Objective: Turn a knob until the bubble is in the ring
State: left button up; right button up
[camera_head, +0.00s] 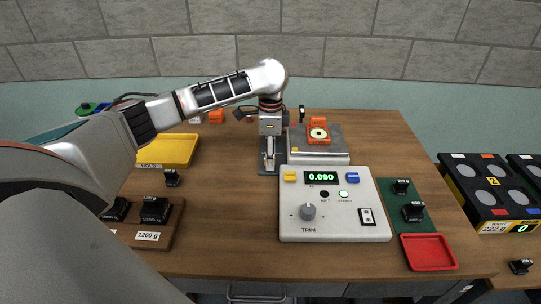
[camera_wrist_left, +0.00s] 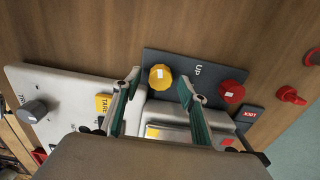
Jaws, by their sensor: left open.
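A yellow faceted knob (camera_wrist_left: 160,77) stands on a dark plate marked UP (camera_wrist_left: 200,67) in the left wrist view. A red knob (camera_wrist_left: 232,91) sits on the same plate, to the right. My left gripper (camera_wrist_left: 160,88) is open, with its green-padded fingers on either side of the yellow knob; contact cannot be told. In the head view my left gripper (camera_head: 268,160) points down over the dark plate (camera_head: 265,168), hiding the knobs. The orange bubble level (camera_head: 318,124) with its round pale-green vial stands on the silver scale (camera_head: 322,157). The bubble's exact position is too small to tell.
The white console (camera_head: 334,227) reads 0.090 and has a grey TRIM knob (camera_head: 308,211). A green mat (camera_head: 398,186) with black weights and a red tray (camera_head: 429,250) lie right. A yellow tray (camera_head: 168,149) and more weights lie left. Bare wood lies left of the console.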

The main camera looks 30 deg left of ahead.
pick_arm(q)
notch_tip(320, 180, up, 12)
dwell(0.5)
dwell(0.4)
